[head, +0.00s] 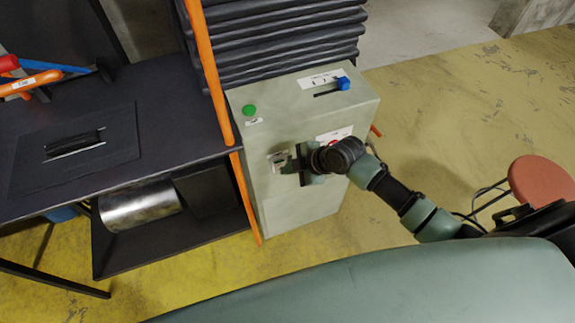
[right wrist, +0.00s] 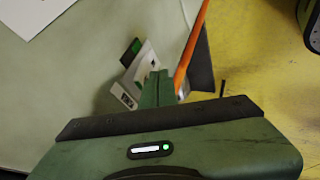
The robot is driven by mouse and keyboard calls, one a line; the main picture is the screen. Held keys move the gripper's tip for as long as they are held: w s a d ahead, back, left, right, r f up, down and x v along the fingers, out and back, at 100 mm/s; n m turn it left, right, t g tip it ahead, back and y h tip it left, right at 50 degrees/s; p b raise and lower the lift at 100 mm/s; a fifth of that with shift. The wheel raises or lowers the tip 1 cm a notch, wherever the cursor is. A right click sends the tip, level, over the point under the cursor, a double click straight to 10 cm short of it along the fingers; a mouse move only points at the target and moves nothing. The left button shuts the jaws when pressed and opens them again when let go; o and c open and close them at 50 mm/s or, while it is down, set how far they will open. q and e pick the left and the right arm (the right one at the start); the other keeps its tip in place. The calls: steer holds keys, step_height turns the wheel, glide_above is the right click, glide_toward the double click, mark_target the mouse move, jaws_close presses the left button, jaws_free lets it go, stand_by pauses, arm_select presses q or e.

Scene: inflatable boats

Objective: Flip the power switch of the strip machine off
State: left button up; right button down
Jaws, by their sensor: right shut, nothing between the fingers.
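The strip machine (head: 305,205) is a pale green-grey cabinet in the middle of the head view. The power switch, a small light-coloured fitting (head: 277,157), is on its front face. In the right wrist view the switch (right wrist: 128,92) shows as a pale housing with a dark green part and a small label. My right gripper (head: 291,163) is shut and empty, with its fingertips right beside the switch; they also show in the right wrist view (right wrist: 157,84). The fingers hide part of the switch, and I cannot tell whether they touch it. My left gripper is not in view.
The machine top carries a green button (head: 249,110) and a blue slider knob (head: 343,83). An orange bar (head: 211,75) runs along its left edge. A dark workbench (head: 180,120) stands left. A red stool (head: 542,183) is at right, with open yellow floor (head: 460,110) between.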

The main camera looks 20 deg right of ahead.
steer(key=shift+w, duration=0.35)
steer(key=shift+w+r+p, duration=0.3)
steer(key=shift+r+p, duration=0.15)
steer(key=shift+p, duration=0.1)
steer(key=shift+w+f+g, duration=0.1)
steer(key=shift+f+g, duration=0.15)
steer(key=shift+g, duration=0.05)
steer(key=shift+r, duration=0.1)
steer(key=shift+w+r+p, duration=0.1)
steer(key=shift+r+p, duration=0.6)
steer(key=shift+p, duration=0.05)
